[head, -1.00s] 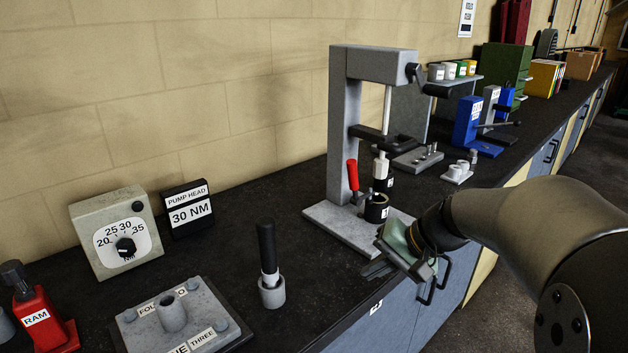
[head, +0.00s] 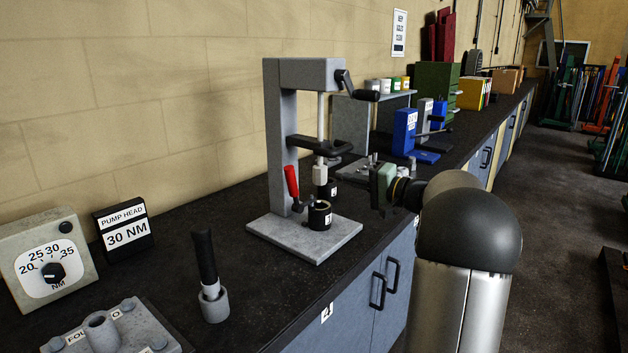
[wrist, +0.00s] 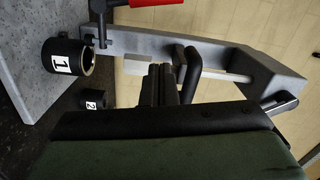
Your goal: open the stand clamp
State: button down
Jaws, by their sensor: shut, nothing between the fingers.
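The grey stand (head: 280,150) stands on a flat base plate near the bench edge, with a crank handle at its top right. Its clamp has a red handle (head: 292,181), tilted slightly from upright beside the column; part of the red shows at the top of the wrist view (wrist: 180,22). A black cup labelled 1 (head: 320,217) sits on the base beside the clamp, and it also shows in the wrist view (wrist: 68,57). My gripper (head: 378,190) is right of the stand, apart from the red handle. Its fingers (wrist: 163,84) are together and empty.
A black arm (head: 318,146) juts from the column above the cup. A cup labelled 2 (wrist: 93,99) stands behind. A black-handled tool in a grey holder (head: 214,303) and a torque dial box (head: 48,262) are left.

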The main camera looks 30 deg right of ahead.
jog(key=w+a+f+p, duration=0.1)
jog(key=w+a+p, duration=0.2)
jog(key=w+a, duration=0.5)
jog(key=shift+a+p, duration=0.2)
jog(key=shift+p, duration=0.1)
jog(key=shift+f+b, duration=0.15)
jog(key=shift+b, duration=0.2)
jog(key=shift+s+a+n+b, duration=0.15)
jog(key=shift+n+b, duration=0.25)
jog(key=shift+b, duration=0.7)
